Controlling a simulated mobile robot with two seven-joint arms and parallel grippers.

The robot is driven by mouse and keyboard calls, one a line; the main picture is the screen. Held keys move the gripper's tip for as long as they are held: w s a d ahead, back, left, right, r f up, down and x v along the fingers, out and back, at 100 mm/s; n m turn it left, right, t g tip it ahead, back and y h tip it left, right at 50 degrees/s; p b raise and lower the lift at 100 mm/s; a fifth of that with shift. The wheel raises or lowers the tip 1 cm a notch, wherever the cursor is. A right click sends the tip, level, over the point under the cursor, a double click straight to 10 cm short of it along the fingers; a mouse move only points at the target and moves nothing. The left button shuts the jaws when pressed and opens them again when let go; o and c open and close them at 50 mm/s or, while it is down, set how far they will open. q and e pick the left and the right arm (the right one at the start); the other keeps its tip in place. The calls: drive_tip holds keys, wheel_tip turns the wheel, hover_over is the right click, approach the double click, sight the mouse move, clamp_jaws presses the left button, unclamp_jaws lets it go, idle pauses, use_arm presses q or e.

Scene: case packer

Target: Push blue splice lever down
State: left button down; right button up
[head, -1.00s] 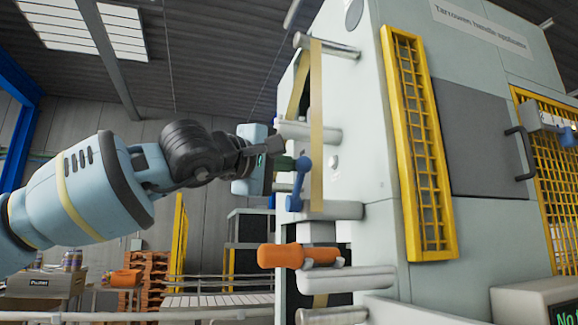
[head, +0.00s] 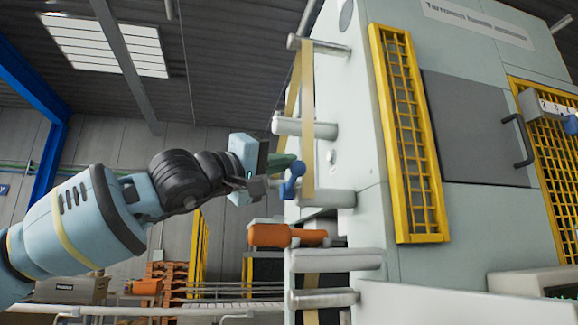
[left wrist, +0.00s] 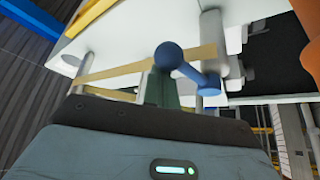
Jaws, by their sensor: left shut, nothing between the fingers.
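The blue splice lever (head: 292,180) has a round knob and a short arm. It sticks out from the side of the pale machine, beside a tan strip, and looks foreshortened in the head view. It also shows in the left wrist view (left wrist: 190,70), knob towards the camera, just beyond the fingertips. My left gripper (head: 283,163) has its greenish fingers shut and empty, right beside the lever. Its fingers also show in the left wrist view (left wrist: 164,87), partly overlapping the lever's outline. I cannot tell whether they touch it. My right gripper is not in view.
A yellow grille (head: 405,130) is on the machine's front. The space left of the lever, above my arm, is open.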

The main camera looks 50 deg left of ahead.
use_arm(q)
drive_tip(key=shift+w+a+f+m+h+b, duration=0.15)
drive_tip(key=shift+f+m+h+b, duration=0.45)
drive_tip(key=shift+m, duration=0.3)
drive_tip(key=shift+s+d+f+m+t+h, duration=0.2)
drive_tip(key=shift+f+m+t+h, duration=0.15)
drive_tip(key=shift+m, duration=0.35)
drive_tip(key=shift+m+h+b, duration=0.25)
drive_tip(key=shift+m+b, duration=0.1)
drive_tip(key=shift+m, duration=0.05)
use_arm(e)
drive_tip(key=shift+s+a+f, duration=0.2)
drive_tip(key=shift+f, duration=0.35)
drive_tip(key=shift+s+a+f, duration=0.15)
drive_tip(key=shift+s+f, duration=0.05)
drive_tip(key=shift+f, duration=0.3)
use_arm(q)
drive_tip(key=shift+s, duration=0.1)
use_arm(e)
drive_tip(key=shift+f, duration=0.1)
use_arm(q)
drive_tip(key=shift+r, duration=0.1)
